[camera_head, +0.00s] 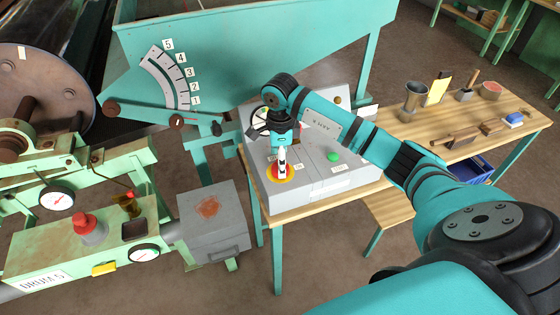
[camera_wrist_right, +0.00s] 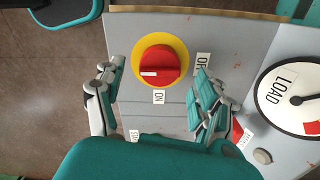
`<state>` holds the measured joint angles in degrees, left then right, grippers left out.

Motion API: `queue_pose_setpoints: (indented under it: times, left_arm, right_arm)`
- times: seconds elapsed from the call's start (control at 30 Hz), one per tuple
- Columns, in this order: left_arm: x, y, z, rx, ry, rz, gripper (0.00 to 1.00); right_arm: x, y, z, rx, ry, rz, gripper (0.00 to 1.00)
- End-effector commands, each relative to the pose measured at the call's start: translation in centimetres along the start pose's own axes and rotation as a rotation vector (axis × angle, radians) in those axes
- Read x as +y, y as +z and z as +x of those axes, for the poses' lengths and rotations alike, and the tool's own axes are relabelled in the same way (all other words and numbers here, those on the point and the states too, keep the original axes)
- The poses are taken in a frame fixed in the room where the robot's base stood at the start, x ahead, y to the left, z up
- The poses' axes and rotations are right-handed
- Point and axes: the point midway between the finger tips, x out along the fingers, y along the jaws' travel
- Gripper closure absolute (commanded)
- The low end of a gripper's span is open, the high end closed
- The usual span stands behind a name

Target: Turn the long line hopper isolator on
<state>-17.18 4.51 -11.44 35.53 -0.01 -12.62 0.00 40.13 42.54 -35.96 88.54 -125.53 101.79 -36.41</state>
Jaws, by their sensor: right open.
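The isolator is a red rotary knob (camera_wrist_right: 160,67) on a yellow disc (camera_wrist_right: 178,45), on a grey control box (camera_wrist_right: 203,25). In the right wrist view, an ON label (camera_wrist_right: 159,97) sits below it and a partly covered label, likely OFF (camera_wrist_right: 202,62), to its right. The knob's white mark faces left in that view. My right gripper (camera_wrist_right: 158,78) is open, one finger on each side of the knob; I cannot tell if they touch it. In the head view my right gripper (camera_head: 282,158) points down over the yellow disc (camera_head: 288,177). My left gripper is out of view.
The box also carries a green button (camera_head: 333,157) and a LOAD dial (camera_wrist_right: 293,95). A teal hopper (camera_head: 240,50) stands behind. A metal cup (camera_head: 412,97) and small items lie on the wooden bench (camera_head: 385,133) at right.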

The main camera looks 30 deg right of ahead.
Motion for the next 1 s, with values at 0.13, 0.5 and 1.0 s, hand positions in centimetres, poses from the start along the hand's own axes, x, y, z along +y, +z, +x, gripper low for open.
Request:
queue_pose_setpoints:
  times: [0.13,0.5,1.0]
  left_arm:
    - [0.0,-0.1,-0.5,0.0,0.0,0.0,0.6]
    - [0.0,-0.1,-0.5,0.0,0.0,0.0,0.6]
    - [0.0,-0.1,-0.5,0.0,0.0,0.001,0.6]
  right_arm:
    - [0.0,0.0,1.6,0.0,0.002,0.001,0.29]
    - [0.0,0.0,2.5,-0.001,-0.001,0.0,0.29]
    - [0.0,0.0,2.4,-0.001,-0.001,0.001,0.85]
